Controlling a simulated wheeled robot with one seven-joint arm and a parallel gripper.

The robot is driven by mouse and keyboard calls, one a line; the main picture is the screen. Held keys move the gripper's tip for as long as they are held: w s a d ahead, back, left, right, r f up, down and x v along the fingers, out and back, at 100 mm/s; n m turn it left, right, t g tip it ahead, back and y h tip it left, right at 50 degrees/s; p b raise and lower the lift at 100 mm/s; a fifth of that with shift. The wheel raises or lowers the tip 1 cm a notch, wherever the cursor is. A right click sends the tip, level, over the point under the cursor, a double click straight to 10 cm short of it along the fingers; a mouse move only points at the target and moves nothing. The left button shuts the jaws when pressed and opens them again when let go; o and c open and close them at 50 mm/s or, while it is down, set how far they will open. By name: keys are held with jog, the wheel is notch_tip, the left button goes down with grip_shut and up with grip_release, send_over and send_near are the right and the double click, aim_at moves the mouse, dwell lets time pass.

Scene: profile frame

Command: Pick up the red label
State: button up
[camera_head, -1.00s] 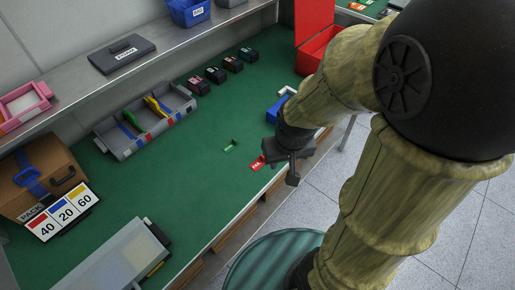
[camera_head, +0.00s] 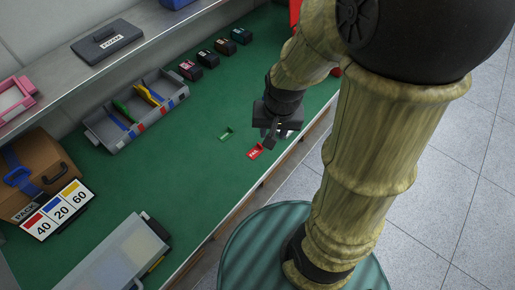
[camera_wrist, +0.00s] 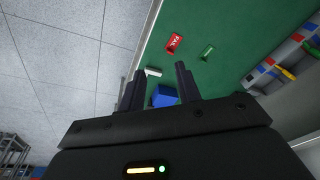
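The red label (camera_head: 256,151) lies flat on the green mat (camera_head: 190,185) near the front edge of the bench, with white lettering on it. It also shows in the wrist view (camera_wrist: 174,43), ahead of the fingertips and apart from them. My gripper (camera_head: 270,138) is above the bench, just right of the label in the head view. In the wrist view its two fingers (camera_wrist: 158,82) stand apart with nothing between them that they touch. A small green label (camera_head: 226,134) lies to the left of the red one.
A grey tray (camera_head: 137,117) with several tools stands at the back. Several small dark boxes (camera_head: 208,58) line the rear. A blue block (camera_wrist: 164,96) and a white piece (camera_wrist: 153,72) lie near the fingers in the wrist view. The mat around the labels is clear.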

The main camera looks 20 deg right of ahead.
jog(key=w+f+m+g+p, duration=0.2)
jog(key=w+m, duration=0.5)
jog(key=m, duration=0.6)
jog(key=m+p, duration=0.2)
jog(key=m, duration=1.1)
send_over(258, 143)
notch_tip(258, 143, down, 4)
jog(key=shift+f, duration=0.2)
notch_tip(258, 143, down, 12)
jog(key=shift+f+p, duration=0.1)
jog(key=shift+p, duration=0.55)
jog(key=shift+s+f, duration=0.1)
